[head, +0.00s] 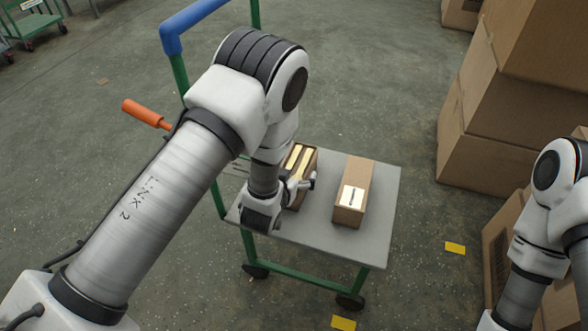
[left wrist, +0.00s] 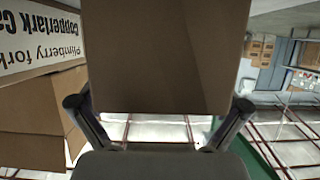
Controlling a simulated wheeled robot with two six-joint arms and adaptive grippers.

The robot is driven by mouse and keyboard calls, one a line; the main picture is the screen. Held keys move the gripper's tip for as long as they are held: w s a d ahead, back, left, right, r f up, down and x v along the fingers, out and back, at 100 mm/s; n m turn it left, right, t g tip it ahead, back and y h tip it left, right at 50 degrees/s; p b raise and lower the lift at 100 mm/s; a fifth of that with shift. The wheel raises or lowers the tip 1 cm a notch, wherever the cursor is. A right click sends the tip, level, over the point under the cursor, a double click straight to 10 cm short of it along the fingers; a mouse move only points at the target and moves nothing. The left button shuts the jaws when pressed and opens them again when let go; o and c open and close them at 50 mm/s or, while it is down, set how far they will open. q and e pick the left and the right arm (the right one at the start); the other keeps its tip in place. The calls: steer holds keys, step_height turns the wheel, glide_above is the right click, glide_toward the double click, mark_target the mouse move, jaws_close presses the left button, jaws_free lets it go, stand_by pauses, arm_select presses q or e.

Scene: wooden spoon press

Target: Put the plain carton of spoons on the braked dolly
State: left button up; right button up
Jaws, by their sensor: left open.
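A plain brown carton (head: 303,156) with pale yellowish strips on top stands on the grey deck of the dolly (head: 380,225), partly hidden by my left arm in the head view. In the left wrist view, the carton's unmarked face (left wrist: 165,50) fills the middle. My left gripper (left wrist: 158,103) is open, with one finger at each side of that face. I cannot tell whether the fingers touch it. The dolly has a green frame, a blue handle corner and an orange lever (head: 145,113). My right gripper is out of view.
A second carton (head: 361,178) with a white label stands on the deck to the right; a carton with upside-down "Plimberry fork" lettering (left wrist: 35,45) shows in the left wrist view. Large stacked boxes (head: 490,145) stand at the right. Bare deck lies along the right edge.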

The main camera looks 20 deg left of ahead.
arm_select(q)
steer(key=p+v, duration=0.3)
steer(key=v, duration=0.7)
steer(key=s+a+f+g, duration=0.3)
steer(key=s+f+g, duration=0.3)
steer(key=s, duration=0.6)
steer(key=s+a+f+g, duration=0.4)
steer(key=s+f+g, duration=0.3)
steer(key=s, duration=0.6)
step_height(320, 180, down, 3)
steer(key=shift+r+n+g, duration=0.15)
steer(key=shift+n+g, duration=0.15)
steer(key=shift+n, duration=0.1)
steer(key=shift+s, duration=0.1)
steer(key=shift+c, duration=0.4)
